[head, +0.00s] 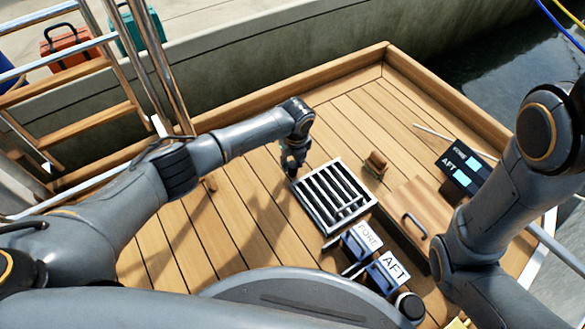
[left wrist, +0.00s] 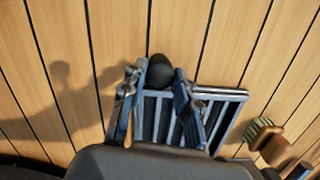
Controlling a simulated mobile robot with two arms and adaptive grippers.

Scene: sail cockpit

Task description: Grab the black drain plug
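The black drain plug (left wrist: 161,72) shows in the left wrist view as a dark rounded shape at the edge of the grate. My left gripper (head: 291,171) points down at the upper left corner of the metal drain grate (head: 334,163). In the left wrist view its two fingers are apart, one on each side of the plug. Whether they touch it I cannot tell. In the head view the plug is hidden or too dark to pick out beside the gripper. My right arm comes in at the right, but its gripper is out of the frame.
A wooden brush (head: 376,165) stands right of the grate. A wooden hatch with a handle (head: 414,220) and FORE (head: 362,241) and AFT (head: 388,270) blocks lie nearer. A dark labelled panel (head: 463,166) is at the right. The far deck planks are clear.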

